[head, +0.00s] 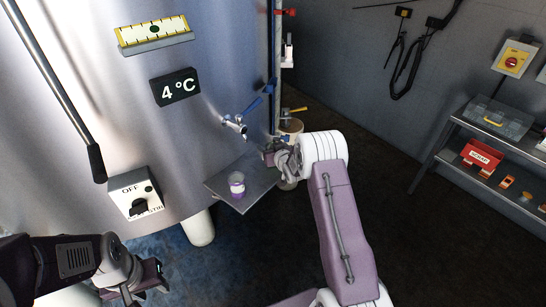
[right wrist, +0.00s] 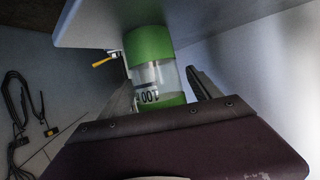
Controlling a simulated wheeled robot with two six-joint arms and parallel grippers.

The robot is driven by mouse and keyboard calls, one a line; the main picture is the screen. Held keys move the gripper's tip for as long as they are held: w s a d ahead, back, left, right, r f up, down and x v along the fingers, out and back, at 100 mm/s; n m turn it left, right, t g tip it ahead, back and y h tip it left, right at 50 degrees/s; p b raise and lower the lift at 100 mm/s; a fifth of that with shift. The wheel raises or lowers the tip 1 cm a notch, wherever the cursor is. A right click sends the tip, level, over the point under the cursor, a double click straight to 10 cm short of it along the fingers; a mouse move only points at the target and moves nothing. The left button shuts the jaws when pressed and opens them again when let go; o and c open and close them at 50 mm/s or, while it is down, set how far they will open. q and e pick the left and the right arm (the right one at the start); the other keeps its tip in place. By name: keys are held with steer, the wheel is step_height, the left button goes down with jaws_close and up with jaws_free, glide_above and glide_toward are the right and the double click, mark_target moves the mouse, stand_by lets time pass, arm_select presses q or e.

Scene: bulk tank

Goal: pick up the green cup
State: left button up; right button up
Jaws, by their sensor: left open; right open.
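The green cup (right wrist: 150,45) shows in the right wrist view, with green bands at both ends, a clear middle and upside-down "100" lettering. It stands against a pale grey surface (right wrist: 210,20) along the top of that view. My right gripper (right wrist: 163,88) is open, one finger on each side of the cup; I cannot tell whether either touches it. In the head view my right gripper (head: 272,153) is at the far right edge of the small metal shelf (head: 246,201); I cannot make out the green cup there. My left gripper (head: 146,284) is open and empty, low at the left.
A purple-banded cup (head: 237,186) stands on the shelf, left of my right gripper. A blue-handled tap (head: 236,125) projects from the steel tank (head: 80,100) above it. A rack (head: 480,170) with boxes stands at the right. The floor between is clear.

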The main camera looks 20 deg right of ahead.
steer(key=shift+w+f, duration=0.15)
steer(key=shift+w, duration=0.15)
steer(key=shift+s, duration=0.1)
